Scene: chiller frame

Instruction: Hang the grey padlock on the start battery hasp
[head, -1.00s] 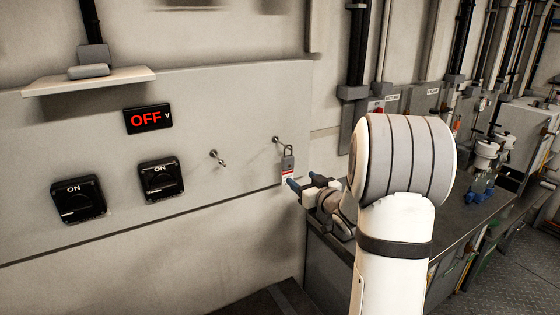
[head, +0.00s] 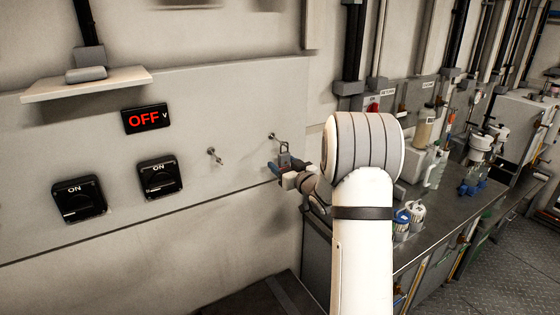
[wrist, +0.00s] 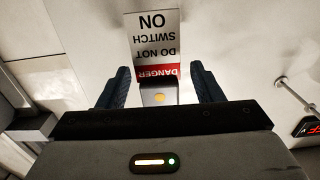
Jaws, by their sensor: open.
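The grey padlock (head: 285,159) hangs upright by its shackle at the outer end of the right-hand wall pin (head: 272,136). In the wrist view the padlock body (wrist: 158,96) shows between my fingers, with its white and red danger tag (wrist: 153,45) beyond. My gripper (wrist: 163,88) is open, with one blue finger on each side of the padlock and a gap on both sides. In the head view my gripper (head: 279,168) is at the padlock's lower part and hides the tag. A second pin (head: 214,156), to the left, is empty. No label shows which hasp is the start battery's.
Two black switches (head: 79,199) marked ON and a display (head: 146,118) reading OFF are on the panel. A small shelf (head: 88,84) juts out above them. A dark bench (head: 440,215) with bottles stands at the right. The wall between the pins is clear.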

